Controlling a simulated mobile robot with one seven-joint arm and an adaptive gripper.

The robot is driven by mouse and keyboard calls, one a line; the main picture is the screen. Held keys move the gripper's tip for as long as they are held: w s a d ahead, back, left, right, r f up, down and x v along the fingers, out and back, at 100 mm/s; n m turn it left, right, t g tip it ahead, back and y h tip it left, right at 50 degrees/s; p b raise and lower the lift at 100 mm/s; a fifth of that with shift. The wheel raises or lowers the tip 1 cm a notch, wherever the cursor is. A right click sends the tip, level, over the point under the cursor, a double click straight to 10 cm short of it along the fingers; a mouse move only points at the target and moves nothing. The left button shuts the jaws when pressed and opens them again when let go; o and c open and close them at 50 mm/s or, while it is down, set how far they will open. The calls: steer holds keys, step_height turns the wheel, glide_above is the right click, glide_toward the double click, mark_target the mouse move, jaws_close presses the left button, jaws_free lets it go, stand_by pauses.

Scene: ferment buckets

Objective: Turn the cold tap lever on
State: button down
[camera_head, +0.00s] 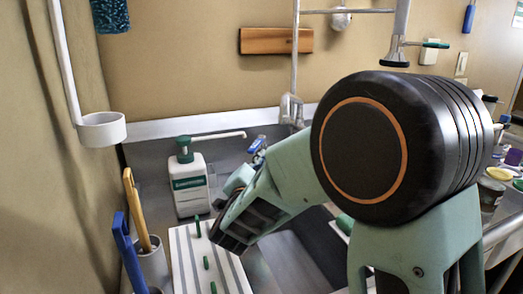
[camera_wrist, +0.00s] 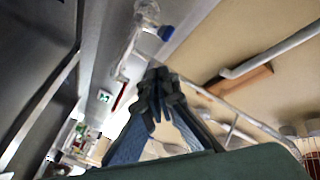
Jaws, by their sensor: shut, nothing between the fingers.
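The cold tap lever, a small blue handle (camera_head: 257,143), shows at the back of the steel counter, just left of the upright tap pipe. In the wrist view the blue lever (camera_wrist: 166,32) sits at the top, on the side of a pale metal fitting (camera_wrist: 130,45). My gripper (camera_wrist: 156,78) is shut and empty, its fingertips together below the lever and, as seen there, apart from it. In the head view my arm hides most of the gripper, so its distance to the lever is hard to judge.
A white pump bottle (camera_head: 190,185) with a green top stands left of my arm. A striped white rack (camera_head: 185,262) with green pegs lies in front. Blue and yellow handled tools stand at left. A spray head (camera_head: 396,55) hangs behind my arm. Jars crowd the right.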

mark_target(257, 144)
steer(key=s+d+m+y+p, duration=0.2)
steer(key=s+d+m, duration=0.25)
steer(key=m, duration=0.35)
steer(key=w+a, duration=0.4)
steer(key=w, duration=0.6)
steer(key=shift+w+a+f+p, duration=0.35)
steer(key=shift+w+a+f, duration=0.05)
steer(key=shift+f, duration=0.05)
